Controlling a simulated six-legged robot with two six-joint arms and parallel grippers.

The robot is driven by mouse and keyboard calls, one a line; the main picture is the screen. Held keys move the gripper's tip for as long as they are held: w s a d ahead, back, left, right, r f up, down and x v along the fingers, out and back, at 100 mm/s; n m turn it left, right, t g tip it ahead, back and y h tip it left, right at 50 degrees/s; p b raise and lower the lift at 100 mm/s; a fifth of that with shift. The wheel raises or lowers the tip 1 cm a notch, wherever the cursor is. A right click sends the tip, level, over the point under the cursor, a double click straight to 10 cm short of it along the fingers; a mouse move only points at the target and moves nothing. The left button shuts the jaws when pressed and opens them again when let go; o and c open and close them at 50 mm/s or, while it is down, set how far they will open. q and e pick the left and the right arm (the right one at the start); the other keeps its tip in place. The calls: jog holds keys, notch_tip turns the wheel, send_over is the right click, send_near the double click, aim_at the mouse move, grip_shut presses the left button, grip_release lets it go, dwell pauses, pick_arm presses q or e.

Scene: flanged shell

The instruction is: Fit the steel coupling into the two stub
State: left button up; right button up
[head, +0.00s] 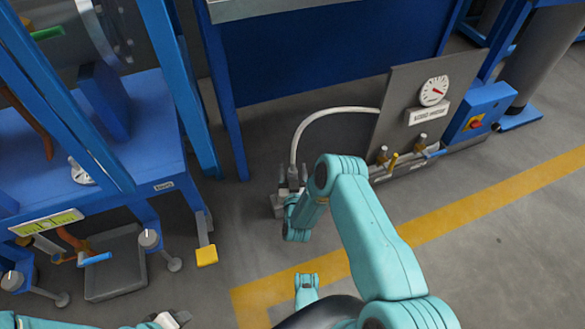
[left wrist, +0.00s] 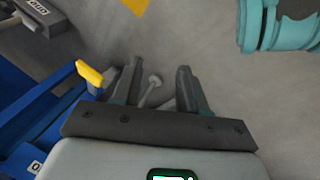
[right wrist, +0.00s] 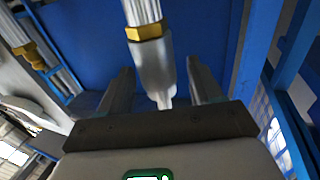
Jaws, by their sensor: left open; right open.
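The steel coupling (right wrist: 153,65), with a brass nut (right wrist: 147,31) above it, shows in the right wrist view. It lies between the fingers of my right gripper (right wrist: 163,85), which are open with gaps on both sides. In the head view my right gripper (head: 291,185) is at the lower end of a pale hose (head: 298,135), and the coupling there is mostly hidden. My left gripper (left wrist: 156,82) is open and empty in the left wrist view, above the floor. In the head view only a little of it shows at the bottom edge. I cannot tell which part is the stub.
A panel with a gauge (head: 434,91) and small valves stands at the right; the hose runs from it. A blue frame (head: 160,130) carries a grey flanged shell (head: 95,30) at the left. A yellow-tipped bar (head: 206,255) sticks out. The floor at lower right is clear.

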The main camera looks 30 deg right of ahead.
jog(key=shift+r, duration=0.1)
jog(key=c, duration=1.1)
jog(key=shift+c, duration=0.2)
